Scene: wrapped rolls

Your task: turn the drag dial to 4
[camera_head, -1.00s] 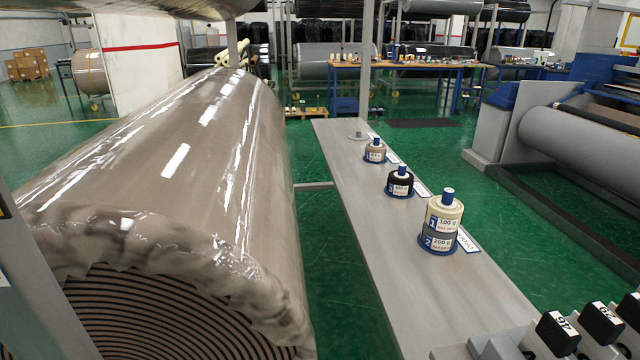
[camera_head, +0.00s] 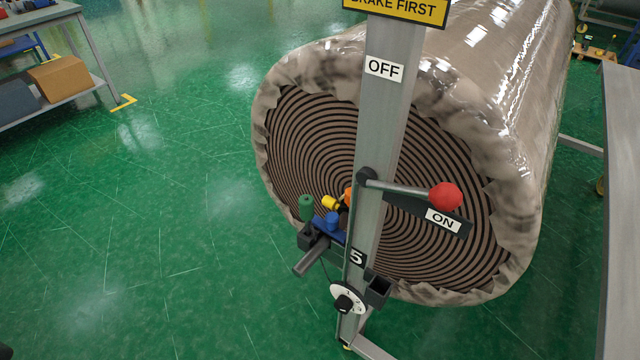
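The drag dial (camera_head: 348,298) is a small white disc with a black knob, low on a grey upright post (camera_head: 384,130). Small figures are on its face, but I cannot read its setting for sure. A tag with a 5 is on the post just above it. Higher on the post is a lever with a red ball (camera_head: 445,196), pointing right near the ON label (camera_head: 443,219). The OFF label (camera_head: 384,69) is above. Neither of my grippers is in view.
A large wrapped roll (camera_head: 300,130) stands right behind the post. A bracket with blue, green and yellow parts (camera_head: 332,222) juts left above the dial. A shelf table (camera_head: 60,60) is at upper left; green floor between is clear. A grey table (camera_head: 618,200) is at the right edge.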

